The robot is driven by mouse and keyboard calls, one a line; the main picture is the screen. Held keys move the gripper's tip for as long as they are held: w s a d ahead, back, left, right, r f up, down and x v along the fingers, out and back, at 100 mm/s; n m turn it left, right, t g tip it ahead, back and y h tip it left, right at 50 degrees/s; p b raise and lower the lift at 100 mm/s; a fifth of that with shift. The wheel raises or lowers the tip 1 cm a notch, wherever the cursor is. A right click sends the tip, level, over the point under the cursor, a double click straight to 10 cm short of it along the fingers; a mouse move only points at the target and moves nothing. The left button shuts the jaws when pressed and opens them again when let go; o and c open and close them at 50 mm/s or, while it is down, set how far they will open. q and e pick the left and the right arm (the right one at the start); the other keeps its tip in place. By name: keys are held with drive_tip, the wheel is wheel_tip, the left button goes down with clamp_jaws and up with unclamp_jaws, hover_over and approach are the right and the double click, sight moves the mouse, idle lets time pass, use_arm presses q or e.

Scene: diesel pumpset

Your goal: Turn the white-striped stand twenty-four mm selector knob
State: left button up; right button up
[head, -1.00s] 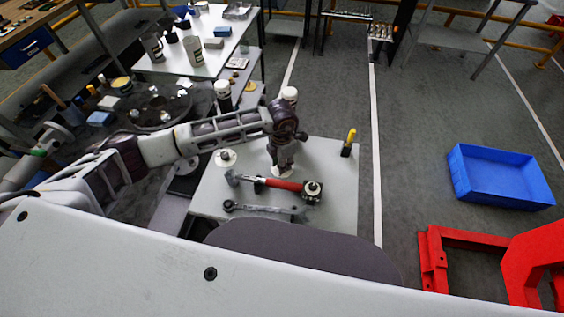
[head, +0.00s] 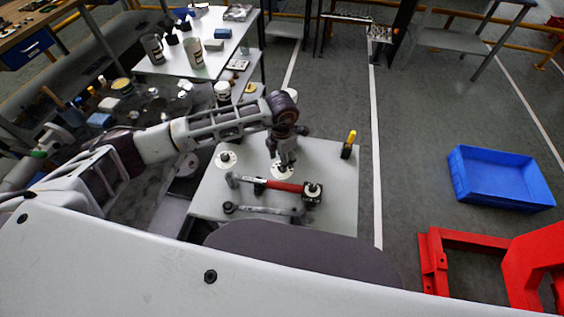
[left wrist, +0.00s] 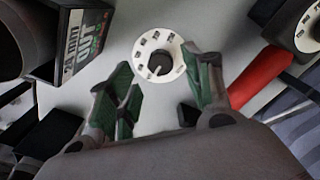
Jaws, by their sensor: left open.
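A round white selector dial (left wrist: 146,70) with dark markings around its rim and a dark centre lies below my left gripper in the left wrist view. It also shows as a white disc (head: 279,173) on the grey table in the head view. My left gripper (left wrist: 162,95) is open, its green-padded fingers on either side of the dial's near side, with nothing between them. In the head view the gripper (head: 287,163) hangs over the disc. Whether it touches is unclear. A dark block (left wrist: 82,40) with a label reading "24 mm OUT" stands beside the dial. I cannot make out white stripes.
A red-handled tool (head: 283,186), a black box with a white dial (head: 312,191) and a wrench (head: 262,210) lie nearer me. A blue crate (head: 500,177) stands on the floor at right.

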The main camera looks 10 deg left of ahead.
use_arm(q)
wheel_tip(320, 180, up, 9)
drive_tip(key=shift+f, duration=0.15)
idle(0.4)
drive_tip(key=shift+s, duration=0.1)
idle(0.4)
